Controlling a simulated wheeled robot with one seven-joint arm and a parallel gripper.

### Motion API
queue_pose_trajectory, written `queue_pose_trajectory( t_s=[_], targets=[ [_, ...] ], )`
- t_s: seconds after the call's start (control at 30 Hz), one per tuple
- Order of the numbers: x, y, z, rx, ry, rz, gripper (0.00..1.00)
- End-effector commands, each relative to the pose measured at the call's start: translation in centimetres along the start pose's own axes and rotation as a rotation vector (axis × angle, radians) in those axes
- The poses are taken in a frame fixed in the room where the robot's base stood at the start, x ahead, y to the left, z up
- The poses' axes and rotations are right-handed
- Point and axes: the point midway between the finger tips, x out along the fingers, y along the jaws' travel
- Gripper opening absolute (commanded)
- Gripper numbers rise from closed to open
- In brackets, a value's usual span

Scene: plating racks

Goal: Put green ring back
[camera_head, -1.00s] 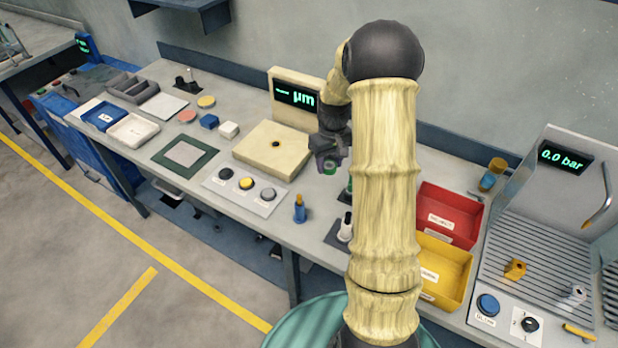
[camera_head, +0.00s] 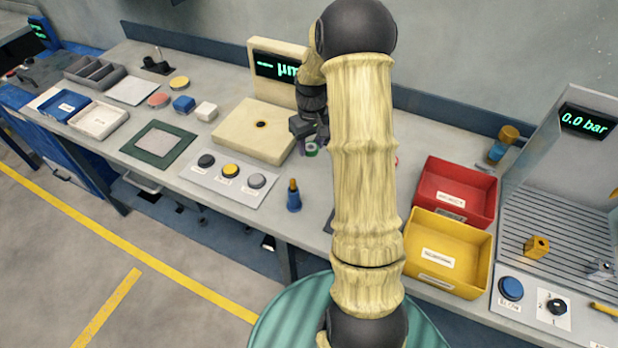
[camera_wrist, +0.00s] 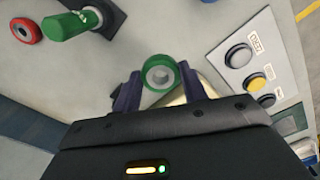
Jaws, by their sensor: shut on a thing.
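The green ring (camera_wrist: 160,73) is held between the two fingers of my gripper (camera_wrist: 158,88) in the wrist view, with its round hole facing the camera. In the head view the green ring (camera_head: 312,150) shows small below my gripper (camera_head: 311,141), above the bench just right of the cream gauge block (camera_head: 240,138). In the wrist view a green cylindrical piece with a pale tip (camera_wrist: 68,25) stands on the bench at upper left, beside a red ring (camera_wrist: 26,31). My arm hides most of that area in the head view.
A button panel (camera_head: 229,178) and a blue bottle (camera_head: 293,200) are in front of the gauge block. Red (camera_head: 455,205) and yellow (camera_head: 445,258) bins are right of my arm. A screen reading 0.0 bar (camera_head: 585,122) stands far right.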

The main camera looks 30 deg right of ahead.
Motion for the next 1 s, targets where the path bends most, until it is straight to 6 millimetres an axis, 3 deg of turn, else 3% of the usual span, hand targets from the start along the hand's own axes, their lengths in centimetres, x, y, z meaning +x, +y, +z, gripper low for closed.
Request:
queue_pose_trajectory(
  t_s=[0.37,0.73,1.0],
  targets=[
    [0.3,-0.1,0.0,-0.002,-0.001,0.000,0.24],
    [5.8,-0.1,0.0,-0.002,-0.002,-0.001,0.24],
    [6.3,-0.1,-0.1,-0.002,0.001,0.001,0.24]
  ],
)
